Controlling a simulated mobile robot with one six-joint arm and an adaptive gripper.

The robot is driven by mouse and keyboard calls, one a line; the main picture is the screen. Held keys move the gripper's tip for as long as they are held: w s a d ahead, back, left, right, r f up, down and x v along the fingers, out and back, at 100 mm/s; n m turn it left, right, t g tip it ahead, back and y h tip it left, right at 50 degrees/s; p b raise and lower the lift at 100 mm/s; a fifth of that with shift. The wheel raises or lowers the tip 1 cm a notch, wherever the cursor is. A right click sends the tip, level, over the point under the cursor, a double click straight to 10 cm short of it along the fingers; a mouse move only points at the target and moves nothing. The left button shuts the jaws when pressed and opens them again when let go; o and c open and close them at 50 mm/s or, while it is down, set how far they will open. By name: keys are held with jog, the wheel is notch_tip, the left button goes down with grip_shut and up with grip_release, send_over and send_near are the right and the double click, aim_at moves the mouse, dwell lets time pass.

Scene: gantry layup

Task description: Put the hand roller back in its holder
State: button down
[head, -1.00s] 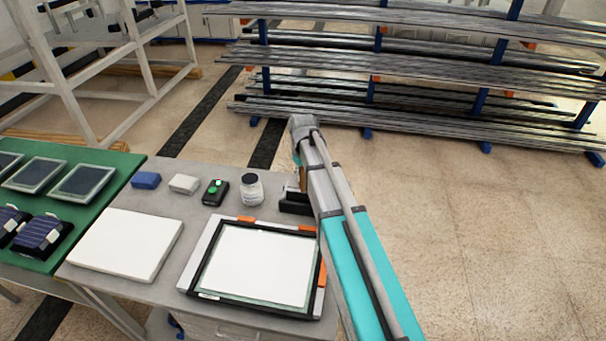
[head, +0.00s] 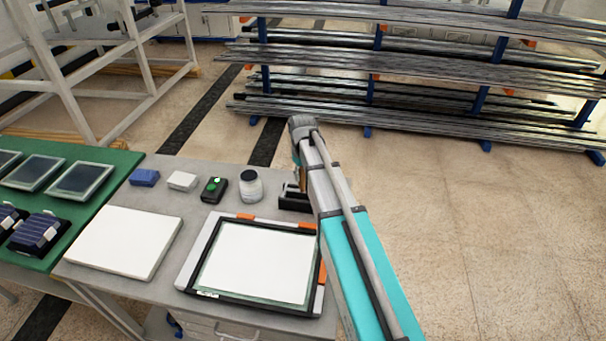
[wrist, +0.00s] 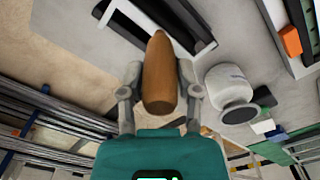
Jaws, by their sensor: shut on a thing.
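My gripper (wrist: 160,92) is shut on the brown wooden handle (wrist: 158,72) of the hand roller, with one finger on each side. The handle tapers toward the top of the wrist view; I cannot clearly make out the roller end. A black holder (head: 293,198) stands at the table's far right edge, right of the jar, partly covered by my arm. In the wrist view, a black and pale structure (wrist: 178,22) beyond the handle appears to be this holder. I cannot tell whether the roller touches it. In the head view, my arm hides most of the gripper.
A white jar with a dark lid (head: 251,187) stands close beside the holder. A green-lit black device (head: 214,190), a white block (head: 182,181) and a blue block (head: 145,177) line up leftward. A black-edged frame (head: 197,267) with orange clips lies in front. Metal racks stand behind.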

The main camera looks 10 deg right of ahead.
jog(key=shift+f+b, duration=0.4)
jog(key=shift+f, duration=0.05)
jog(key=shift+c, duration=1.1)
grip_release()
jog(key=shift+r, duration=0.15)
